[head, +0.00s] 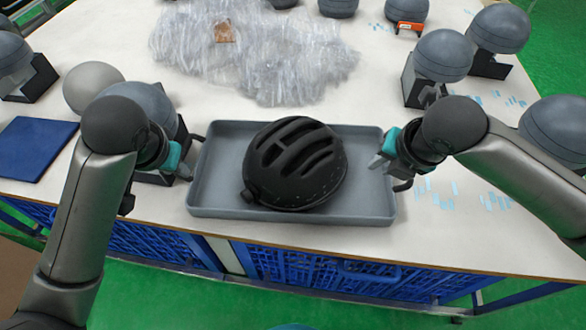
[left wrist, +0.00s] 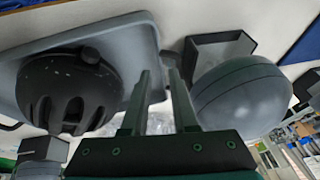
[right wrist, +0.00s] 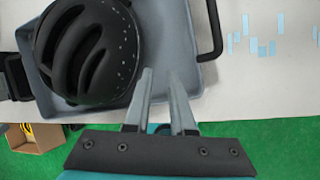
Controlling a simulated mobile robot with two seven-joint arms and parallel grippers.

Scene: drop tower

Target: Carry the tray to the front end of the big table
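A grey tray (head: 370,206) lies flat on the big table (head: 130,215), close to its near edge. A black helmet (head: 296,160) sits in it; the helmet also shows in the left wrist view (left wrist: 62,92) and right wrist view (right wrist: 92,55). My left gripper (head: 186,170) is beside the tray's left wall, its fingers apart with nothing between them in the left wrist view. My right gripper (head: 380,164) is at the tray's right wall, its fingers apart. A dark tray handle (right wrist: 217,30) is outside its fingers. I cannot tell whether either gripper touches the tray.
A heap of clear plastic (head: 285,65) lies behind the tray. Grey balls on dark stands line both sides, one (head: 443,55) at the right. A blue panel (head: 36,146) lies at the left. Blue slatted crates (head: 300,272) stand below the near edge. Green floor surrounds the table.

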